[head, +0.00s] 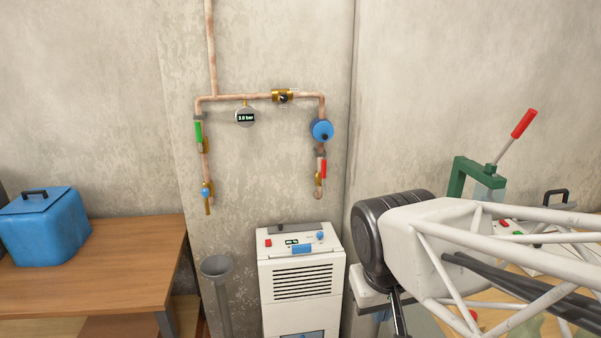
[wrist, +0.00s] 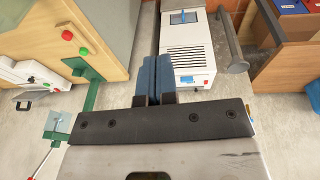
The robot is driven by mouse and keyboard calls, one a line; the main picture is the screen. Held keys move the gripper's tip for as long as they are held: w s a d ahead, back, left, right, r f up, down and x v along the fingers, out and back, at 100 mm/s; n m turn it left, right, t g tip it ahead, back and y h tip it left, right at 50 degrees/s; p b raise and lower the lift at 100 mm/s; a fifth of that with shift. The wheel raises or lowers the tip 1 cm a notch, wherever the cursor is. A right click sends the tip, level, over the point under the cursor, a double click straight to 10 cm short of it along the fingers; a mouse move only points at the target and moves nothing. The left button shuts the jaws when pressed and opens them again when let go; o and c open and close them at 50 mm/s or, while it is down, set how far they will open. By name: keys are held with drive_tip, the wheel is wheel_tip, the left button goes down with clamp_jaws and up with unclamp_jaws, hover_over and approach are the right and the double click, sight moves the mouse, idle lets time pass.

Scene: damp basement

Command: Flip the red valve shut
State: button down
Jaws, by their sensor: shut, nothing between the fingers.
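The red valve handle (head: 323,168) is on the right-hand copper pipe branch on the wall, below a round blue part. The handle hangs roughly upright, along the pipe. My gripper (wrist: 156,62) shows in the wrist view with its two blue fingers together and nothing between them. It is well away from the valve, which is not in the wrist view. In the head view my arm fills the lower right, and the fingers cannot be made out there.
A green handle (head: 198,131) and a small blue knob (head: 207,191) are on the left branch. A gauge (head: 246,117) reads 3.0 bar. A white dehumidifier (head: 302,282) stands below the pipes. A blue box (head: 43,228) sits on a wooden table (head: 140,262). A green press (head: 468,172) stands right.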

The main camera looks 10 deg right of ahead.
sight(322, 169)
drive_tip(key=w+d+r+n+h, duration=0.15)
drive_tip(key=w+h, duration=0.35)
drive_tip(key=w, duration=0.9)
drive_tip(key=w+d+r+n+h, duration=0.15)
drive_tip(key=w+h, duration=0.25)
drive_tip(key=w, duration=1.1)
drive_tip(key=w+a+f+n+t+h, duration=0.1)
drive_tip(key=w+a+f+t, duration=0.1)
drive_tip(key=w, duration=0.7)
drive_tip(key=w+a+f+n+t+h, duration=0.1)
drive_tip(key=w+a+f+t+h, duration=0.1)
drive_tip(key=w+a, duration=0.3)
drive_tip(key=w+a+f+n+t+h, duration=0.1)
drive_tip(key=w+a+f+t+h, duration=0.1)
drive_tip(key=w, duration=1)
drive_tip(key=shift+w+a+f+n+t, duration=0.4)
drive_tip(key=shift+a+f+t, duration=0.05)
drive_tip(key=shift+a+t, duration=0.5)
drive_tip(key=shift+d, duration=0.15)
drive_tip(key=x, duration=1.3)
drive_tip(key=shift+w+d, duration=0.25)
drive_tip(key=shift+d, duration=0.05)
